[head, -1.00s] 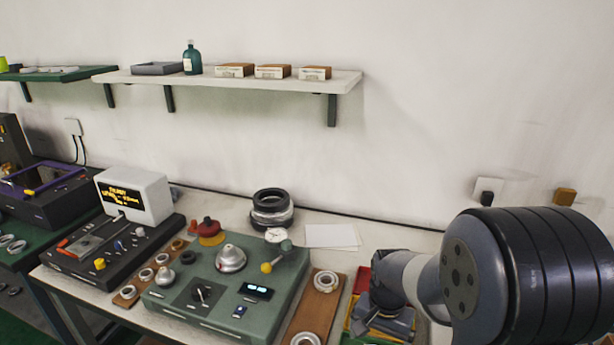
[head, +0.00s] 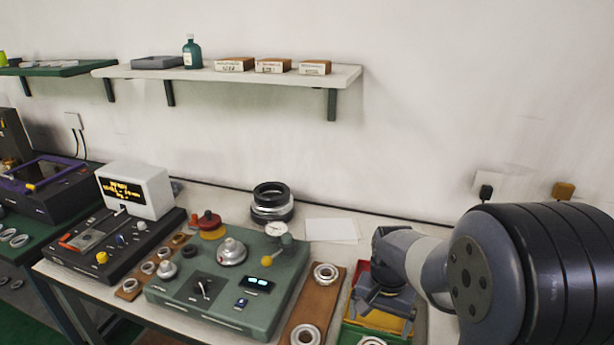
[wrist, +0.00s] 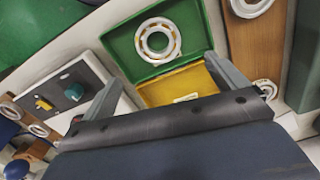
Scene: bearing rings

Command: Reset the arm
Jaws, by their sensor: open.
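My gripper (head: 384,300) hangs over the coloured bins at the right end of the bench in the head view; my arm partly hides it. In the wrist view my gripper (wrist: 163,68) is open, its two grey fingers wide apart with nothing between them. A pale bearing ring (wrist: 141,42) lies flat in the green bin (wrist: 118,42), beyond the fingertips. A yellow bin (wrist: 185,82) lies between the fingers, below them. In the head view the ring (head: 372,341) shows only partly at the bottom edge.
A green tester (head: 225,310) with knobs stands left of the bins. A brown board (head: 327,293) with bearing rings lies between them. Dark stacked rings (head: 272,200) and white paper (head: 331,231) lie behind. A white shelf (head: 345,77) is on the wall above.

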